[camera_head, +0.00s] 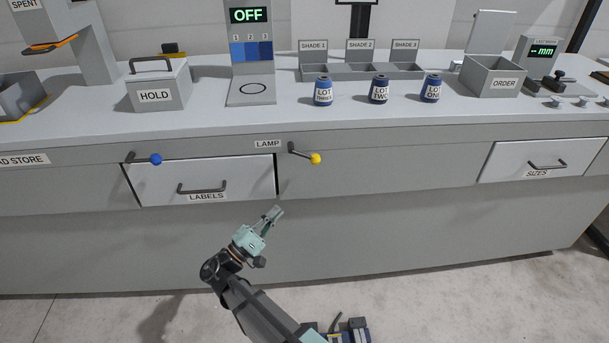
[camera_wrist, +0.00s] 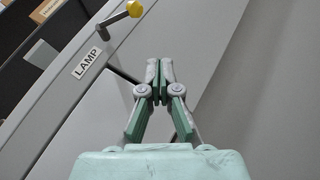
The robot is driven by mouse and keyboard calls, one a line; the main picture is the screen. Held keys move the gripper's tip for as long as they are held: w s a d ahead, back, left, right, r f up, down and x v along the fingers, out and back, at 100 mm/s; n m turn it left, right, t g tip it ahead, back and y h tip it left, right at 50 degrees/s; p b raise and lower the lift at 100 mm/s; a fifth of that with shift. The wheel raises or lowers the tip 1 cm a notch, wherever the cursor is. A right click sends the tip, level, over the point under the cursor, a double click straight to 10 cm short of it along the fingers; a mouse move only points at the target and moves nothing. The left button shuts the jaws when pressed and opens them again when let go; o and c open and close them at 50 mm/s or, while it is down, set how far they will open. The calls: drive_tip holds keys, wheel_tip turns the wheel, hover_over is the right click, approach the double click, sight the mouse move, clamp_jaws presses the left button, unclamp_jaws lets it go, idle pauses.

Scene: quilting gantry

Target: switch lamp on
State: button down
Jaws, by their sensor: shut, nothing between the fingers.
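The lamp lever with a yellow knob (camera_head: 315,158) sticks out from the bench front, right of the LAMP label (camera_head: 267,143). In the wrist view the yellow knob (camera_wrist: 135,9) is at the top, with the LAMP label (camera_wrist: 86,63) below left of it. My gripper (camera_head: 278,211) is shut and empty, below and left of the yellow knob in the head view and apart from it. In the wrist view my gripper (camera_wrist: 159,65) points up the panel, short of the lever. A display reading OFF (camera_head: 247,15) stands on the bench top.
A second lever with a blue knob (camera_head: 156,159) is at the left, by the LABELS drawer (camera_head: 235,178). The SIZES drawer (camera_head: 530,160) is at the right. HOLD box (camera_head: 155,95), several cans and the ORDER box (camera_head: 495,80) stand on the bench top. The lower front panel is clear.

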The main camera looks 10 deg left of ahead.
drive_tip(key=shift+s+a+r+t+h, duration=0.15)
drive_tip(key=shift+s+r+t+h, duration=0.15)
drive_tip(key=shift+r, duration=0.35)
drive_tip(key=shift+s+a+r+t+h, duration=0.1)
drive_tip(key=shift+s+r+t+h, duration=0.1)
drive_tip(key=shift+s+r+h, duration=0.3)
drive_tip(key=shift+w+r, duration=0.1)
drive_tip(key=shift+w, duration=0.05)
drive_tip(key=b+x, duration=0.1)
drive_tip(key=x, duration=1.3)
